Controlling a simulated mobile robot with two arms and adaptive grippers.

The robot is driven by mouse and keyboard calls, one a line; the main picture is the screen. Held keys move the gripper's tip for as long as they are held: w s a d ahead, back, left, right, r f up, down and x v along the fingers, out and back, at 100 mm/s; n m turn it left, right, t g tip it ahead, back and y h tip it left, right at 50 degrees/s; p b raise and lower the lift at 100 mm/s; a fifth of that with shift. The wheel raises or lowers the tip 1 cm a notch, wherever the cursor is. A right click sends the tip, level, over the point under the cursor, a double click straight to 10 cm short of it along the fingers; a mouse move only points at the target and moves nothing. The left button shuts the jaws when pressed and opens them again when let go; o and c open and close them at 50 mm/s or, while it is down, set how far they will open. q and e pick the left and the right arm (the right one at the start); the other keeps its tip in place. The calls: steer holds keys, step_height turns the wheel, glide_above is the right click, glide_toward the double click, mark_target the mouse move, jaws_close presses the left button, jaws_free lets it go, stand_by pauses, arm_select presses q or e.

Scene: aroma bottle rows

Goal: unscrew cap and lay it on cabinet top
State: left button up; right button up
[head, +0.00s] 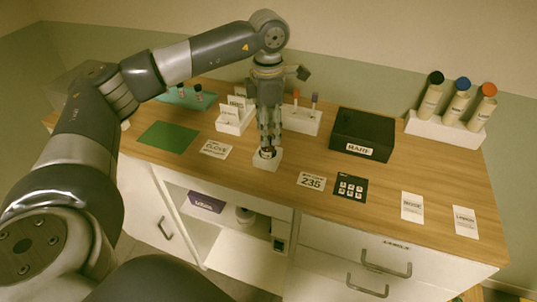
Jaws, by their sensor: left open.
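My left gripper (268,145) points straight down over a small white block (266,163) near the front middle of the cabinet top (290,178). A dark, round capped piece (266,154) sits in the block, right under the fingertips. The fingers are open and come down close to the piece; I cannot tell if they touch it. The fingers partly hide it, and whether its cap is loose cannot be told. My right gripper is not in view.
A black box labelled RARE (362,135) stands right of the gripper. A white rack (445,130) with black-, blue- and orange-capped bottles is at the back right. White holders (235,121) stand behind. A green mat (168,137) lies left. Bare wood lies between cards at the front.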

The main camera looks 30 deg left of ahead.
mark_target(268, 150)
arm_select(q)
step_height(268, 150, down, 2)
steer(key=shift+s+f+b, duration=0.1)
steer(key=shift+b, duration=0.35)
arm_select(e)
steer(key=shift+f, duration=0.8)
arm_select(q)
steer(key=m, duration=0.4)
steer(key=shift+m, duration=0.3)
steer(key=m, duration=0.4)
steer(key=shift+m+b, duration=0.4)
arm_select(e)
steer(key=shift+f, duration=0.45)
arm_select(q)
jaws_close()
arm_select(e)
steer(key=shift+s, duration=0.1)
